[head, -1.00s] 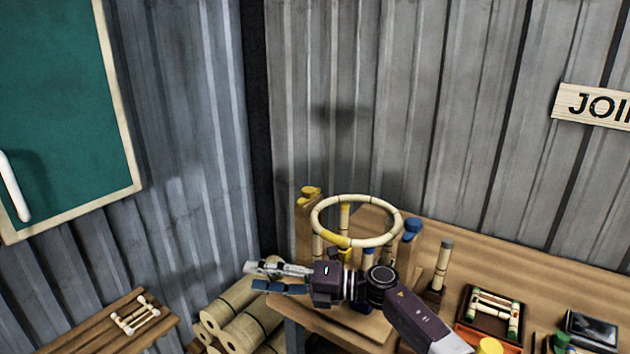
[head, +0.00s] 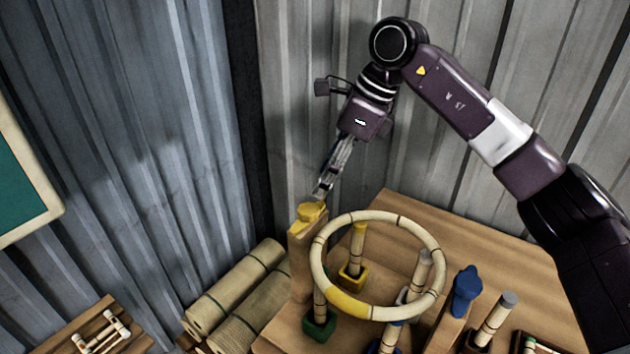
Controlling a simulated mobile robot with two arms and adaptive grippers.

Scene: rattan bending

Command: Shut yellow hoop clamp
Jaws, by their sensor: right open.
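The yellow hoop clamp (head: 310,213) sits on top of an upright wooden block at the left of the bench, left of the hoop's rim. A pale rattan hoop (head: 432,243) lies roughly level above several short posts. A yellow section (head: 347,304) shows on its near left side. My right gripper (head: 322,192) is open and empty, pointing down with its fingertips just above the yellow clamp. I cannot tell if the fingertips touch it. My left gripper is out of view.
A blue clamp (head: 466,288) stands on another block at the hoop's right. Posts in yellow (head: 352,276) and green (head: 319,324) bases stand under the hoop. Rattan rolls (head: 236,287) lie left of the bench (head: 500,252). The corrugated wall is close behind.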

